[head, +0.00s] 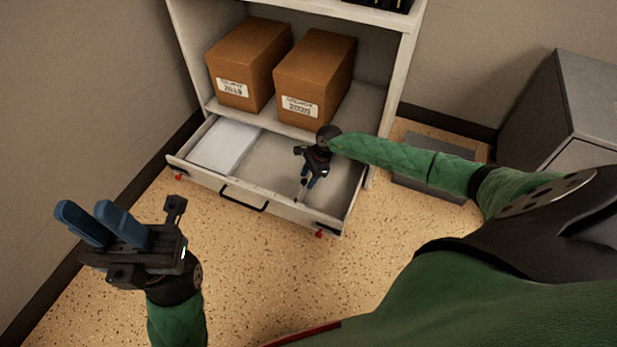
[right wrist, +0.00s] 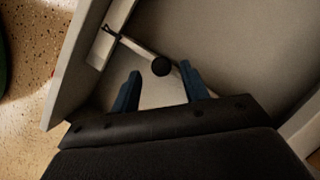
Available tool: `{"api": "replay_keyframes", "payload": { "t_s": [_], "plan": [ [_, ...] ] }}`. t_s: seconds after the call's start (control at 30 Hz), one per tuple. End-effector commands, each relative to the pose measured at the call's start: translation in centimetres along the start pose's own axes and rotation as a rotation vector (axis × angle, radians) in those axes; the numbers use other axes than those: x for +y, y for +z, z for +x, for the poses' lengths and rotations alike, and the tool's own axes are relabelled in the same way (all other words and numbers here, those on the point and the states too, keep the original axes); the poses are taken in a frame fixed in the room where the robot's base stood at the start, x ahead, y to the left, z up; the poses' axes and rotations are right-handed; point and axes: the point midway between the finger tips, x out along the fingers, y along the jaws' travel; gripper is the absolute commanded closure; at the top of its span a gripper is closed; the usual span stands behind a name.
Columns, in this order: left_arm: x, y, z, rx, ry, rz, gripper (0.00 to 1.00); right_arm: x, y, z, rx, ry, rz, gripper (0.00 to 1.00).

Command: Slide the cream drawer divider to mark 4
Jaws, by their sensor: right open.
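The cream drawer divider (right wrist: 138,50) shows in the right wrist view as a thin pale bar with a round black knob (right wrist: 161,67). In the head view only a small pale piece of the divider (head: 301,191) shows below my right gripper. The open drawer (head: 265,162) is pulled out under the shelf. My right gripper (head: 308,185) is inside it, right of the middle. In the right wrist view its blue fingers (right wrist: 161,80) are open, with the knob just past the gap between their tips. Mark 4 cannot be made out. My left gripper (head: 84,208) is open and empty, left of the drawer.
A stack of white paper (head: 223,144) lies in the drawer's left part. Two brown boxes (head: 249,62) (head: 314,77) stand on the shelf above. The drawer front has a black handle (head: 243,199). A grey cabinet (head: 565,115) stands at right. The speckled floor in front is clear.

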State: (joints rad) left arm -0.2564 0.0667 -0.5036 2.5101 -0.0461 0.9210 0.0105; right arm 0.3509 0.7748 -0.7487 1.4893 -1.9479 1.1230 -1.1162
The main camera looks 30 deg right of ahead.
Motion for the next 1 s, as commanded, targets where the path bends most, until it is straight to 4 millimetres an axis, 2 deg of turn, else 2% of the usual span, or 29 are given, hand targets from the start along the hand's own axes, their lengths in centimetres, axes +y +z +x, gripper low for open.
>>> {"api": "replay_keyframes", "payload": {
  "t_s": [0.5, 0.63, 1.0],
  "plan": [
    [-0.3, -0.2, 1.7, 0.014, -0.019, 0.018, 0.72, 0.1, -0.2, -6.8, 0.002, 0.001, 0.002, 0.55],
    [-0.3, -0.3, 1.6, 0.008, -0.013, 0.023, 0.72, 0.1, -0.2, -7.4, 0.001, 0.001, 0.002, 0.55],
    [-0.3, -0.3, 1.2, 0.0, 0.0, 0.021, 0.72, 0.1, -0.2, -7.4, 0.001, 0.001, 0.002, 0.55]
  ]
}}
